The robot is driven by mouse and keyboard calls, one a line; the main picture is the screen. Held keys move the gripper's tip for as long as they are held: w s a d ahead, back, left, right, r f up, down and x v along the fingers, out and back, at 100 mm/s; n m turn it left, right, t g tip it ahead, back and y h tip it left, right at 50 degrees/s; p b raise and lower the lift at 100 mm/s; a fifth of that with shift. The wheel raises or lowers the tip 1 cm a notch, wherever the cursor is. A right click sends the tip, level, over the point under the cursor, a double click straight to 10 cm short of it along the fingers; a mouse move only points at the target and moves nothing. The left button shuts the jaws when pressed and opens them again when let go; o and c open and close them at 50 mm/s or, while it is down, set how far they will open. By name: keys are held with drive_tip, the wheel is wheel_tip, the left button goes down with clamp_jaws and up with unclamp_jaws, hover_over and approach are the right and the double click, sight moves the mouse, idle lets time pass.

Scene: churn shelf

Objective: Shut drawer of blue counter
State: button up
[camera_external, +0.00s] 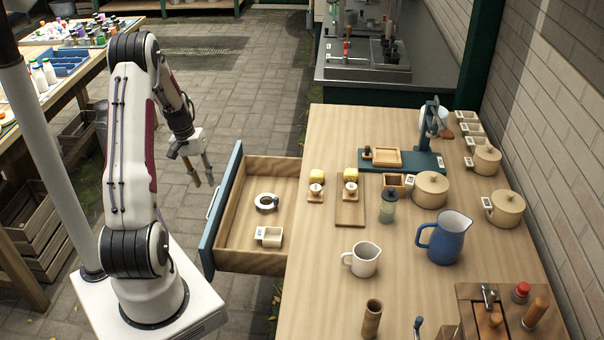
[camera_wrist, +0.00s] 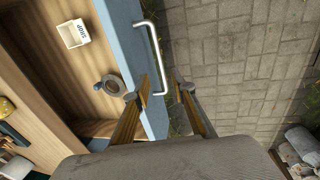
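The drawer (camera_external: 238,256) of the wooden-topped counter (camera_external: 310,290) stands pulled out to the left. Its blue front (camera_external: 226,200) carries a pale bar handle (camera_external: 215,201), which also shows in the wrist view (camera_wrist: 154,55). My gripper (camera_external: 204,185) is open, fingers pointing down, near the far end of the blue front on its outer side. In the wrist view my fingertips (camera_wrist: 161,89) are apart, with the near end of the handle appearing between them. I cannot tell whether they touch it. Nothing is held. The drawer holds a grey-white ring (camera_external: 266,202) and a small white labelled box (camera_external: 269,236).
The counter top bears a blue jug (camera_external: 446,238), a white mug (camera_external: 363,259), lidded pots (camera_external: 431,189) and a wooden cup (camera_external: 372,318). Paved floor (camera_external: 205,85) lies open behind the drawer. Another table with bottles (camera_external: 45,72) is at the left.

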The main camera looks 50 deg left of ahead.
drive_tip(key=shift+w+d+f, duration=0.15)
drive_tip(key=shift+f, duration=1.1)
drive_tip(key=shift+w+d+f, duration=0.2)
drive_tip(key=shift+f, duration=1)
drive_tip(key=shift+w+d+f, duration=0.15)
drive_tip(key=shift+f, duration=1.1)
clamp_jaws()
